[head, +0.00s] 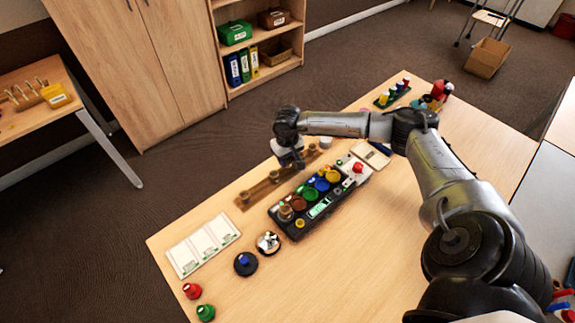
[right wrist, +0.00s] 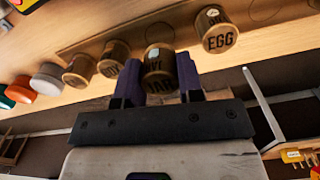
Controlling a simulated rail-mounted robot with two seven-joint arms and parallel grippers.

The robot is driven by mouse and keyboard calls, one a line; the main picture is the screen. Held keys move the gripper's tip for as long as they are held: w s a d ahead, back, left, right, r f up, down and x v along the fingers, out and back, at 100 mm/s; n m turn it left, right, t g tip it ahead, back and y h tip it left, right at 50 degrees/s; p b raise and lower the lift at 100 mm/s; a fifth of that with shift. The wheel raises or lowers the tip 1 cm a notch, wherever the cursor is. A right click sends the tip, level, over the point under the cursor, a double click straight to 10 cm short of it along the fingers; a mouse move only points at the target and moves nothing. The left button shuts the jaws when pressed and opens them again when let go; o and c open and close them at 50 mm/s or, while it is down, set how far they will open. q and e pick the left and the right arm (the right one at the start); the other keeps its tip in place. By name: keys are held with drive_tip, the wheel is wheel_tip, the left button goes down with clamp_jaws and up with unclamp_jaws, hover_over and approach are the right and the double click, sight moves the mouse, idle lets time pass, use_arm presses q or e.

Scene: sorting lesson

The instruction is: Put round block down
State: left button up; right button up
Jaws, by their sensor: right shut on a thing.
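My right gripper (head: 292,162) is over the far part of a long wooden strip (head: 262,190) in the head view. In the right wrist view, its two dark purple fingers (right wrist: 160,82) are shut on a brown round block (right wrist: 158,60) with dark lettering. The strip (right wrist: 140,38) lies just past that block; I cannot tell whether they touch. Another round block, marked EGG (right wrist: 219,32), and two more brown round blocks (right wrist: 115,57) (right wrist: 79,70) stand along the strip. An outlined circle shows on the strip beside the held block. My left gripper is not in view.
A black tray (head: 327,211) with coloured cups and a small screen lies right beside the strip. White cards (head: 204,245), a black round piece (head: 246,264) and red and green knobs (head: 192,291) stand nearer the left edge. The table's front middle is clear.

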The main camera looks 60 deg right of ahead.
sight(288, 165)
drive_tip(key=shift+f+b, duration=0.3)
drive_tip(key=shift+f, duration=1.45)
drive_tip(key=shift+f, duration=0.2)
drive_tip(key=o, duration=0.6)
drive_tip(key=shift+r, duration=0.15)
